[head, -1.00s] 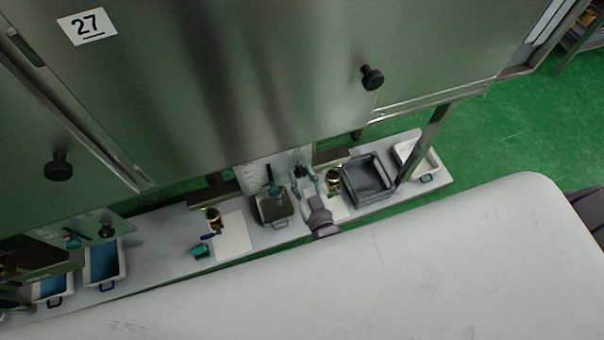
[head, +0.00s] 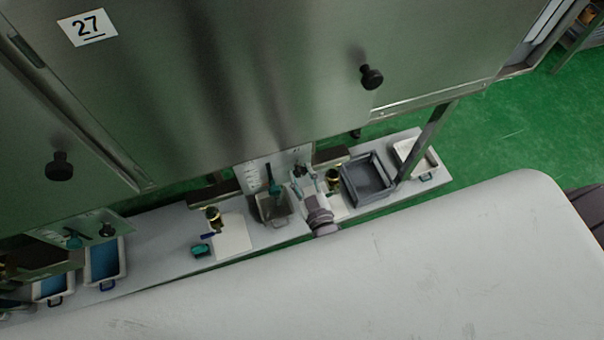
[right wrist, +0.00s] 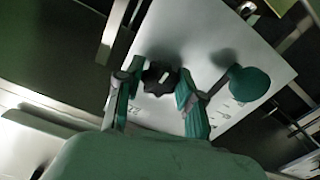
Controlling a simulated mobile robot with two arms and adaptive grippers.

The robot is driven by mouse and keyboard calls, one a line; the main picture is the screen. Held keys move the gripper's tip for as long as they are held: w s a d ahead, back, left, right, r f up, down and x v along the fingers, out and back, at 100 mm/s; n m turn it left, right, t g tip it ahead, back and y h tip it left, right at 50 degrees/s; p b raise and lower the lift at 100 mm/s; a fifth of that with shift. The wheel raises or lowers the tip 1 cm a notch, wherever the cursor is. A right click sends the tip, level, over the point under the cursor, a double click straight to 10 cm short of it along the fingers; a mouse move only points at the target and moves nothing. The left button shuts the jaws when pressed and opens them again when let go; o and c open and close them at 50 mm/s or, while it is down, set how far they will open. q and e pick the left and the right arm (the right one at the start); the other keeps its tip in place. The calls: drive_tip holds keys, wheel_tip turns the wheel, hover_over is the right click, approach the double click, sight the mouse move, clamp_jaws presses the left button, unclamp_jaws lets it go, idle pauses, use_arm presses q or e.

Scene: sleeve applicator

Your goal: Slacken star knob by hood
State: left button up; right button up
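The black star knob (right wrist: 160,77) sits on a white marked panel (right wrist: 212,38) below the steel hood (head: 230,80). In the right wrist view it lies between the two teal-padded fingers of my right gripper (right wrist: 160,74). Little room shows on either side of the knob, and I cannot tell whether the pads touch it. In the head view my right gripper (head: 305,177) is at the lower right of the panel, and the knob is small there. My left gripper is not in view.
A teal ball-ended handle (right wrist: 248,84) stands close to the right finger; it also shows in the head view (head: 273,188). Below are a small bin (head: 272,209), a grey crate (head: 368,180) and a brass valve (head: 333,179). Larger black knobs (head: 371,77) sit on the hood.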

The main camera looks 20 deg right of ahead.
drive_tip(key=o, duration=0.5)
drive_tip(key=shift+c, duration=0.2)
drive_tip(key=s, duration=1.2)
drive_tip(key=shift+d, duration=0.2)
